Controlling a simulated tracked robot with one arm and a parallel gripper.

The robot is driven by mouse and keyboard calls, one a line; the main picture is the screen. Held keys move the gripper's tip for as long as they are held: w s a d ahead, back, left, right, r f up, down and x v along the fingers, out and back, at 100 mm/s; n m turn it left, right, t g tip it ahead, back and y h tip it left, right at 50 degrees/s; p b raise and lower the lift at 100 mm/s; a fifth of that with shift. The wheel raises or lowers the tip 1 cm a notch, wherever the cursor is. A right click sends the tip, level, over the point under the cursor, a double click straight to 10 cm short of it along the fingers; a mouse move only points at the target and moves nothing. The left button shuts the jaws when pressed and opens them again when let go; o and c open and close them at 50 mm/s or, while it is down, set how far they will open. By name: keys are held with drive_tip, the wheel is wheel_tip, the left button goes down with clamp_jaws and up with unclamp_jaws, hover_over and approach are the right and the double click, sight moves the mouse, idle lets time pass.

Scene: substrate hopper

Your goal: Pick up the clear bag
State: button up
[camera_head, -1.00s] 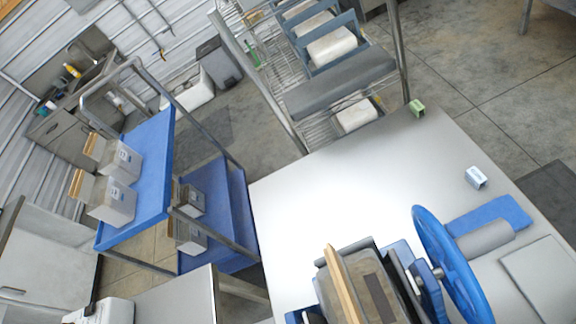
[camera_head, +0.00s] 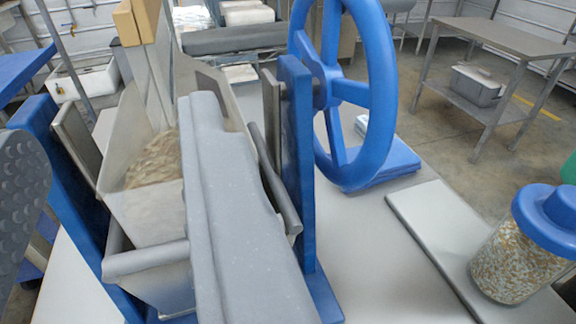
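A clear bag (camera_head: 158,165), with tan grain at its bottom and a tan strip near its top, appears to stand upright in a grey metal holder (camera_head: 150,262) between blue side plates. Its right part is hidden. My gripper (camera_head: 115,130) appears open: one grey finger with a dimpled face shows at the left edge, and a long speckled grey finger crosses the middle, in front of the bag. The fingers are apart, and I cannot tell whether either touches the bag.
A large blue hand wheel (camera_head: 377,95) stands right of the holder. Bare white tabletop (camera_head: 375,275) lies between. A grey side table (camera_head: 500,42) stands behind.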

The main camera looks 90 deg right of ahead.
sight(138, 65)
drive_tip(key=x, duration=0.8)
drive_tip(key=shift+s+d+p, duration=0.1)
drive_tip(key=shift+p, duration=0.3)
drive_tip(key=x, duration=0.3)
drive_tip(key=p+x, duration=0.1)
drive_tip(key=shift+s+d+r, duration=0.25)
drive_tip(key=shift+d+r, duration=0.05)
drive_tip(key=shift+d, duration=0.05)
drive_tip(key=shift+w+d, duration=0.25)
drive_tip(key=shift+d, duration=0.2)
clamp_jaws()
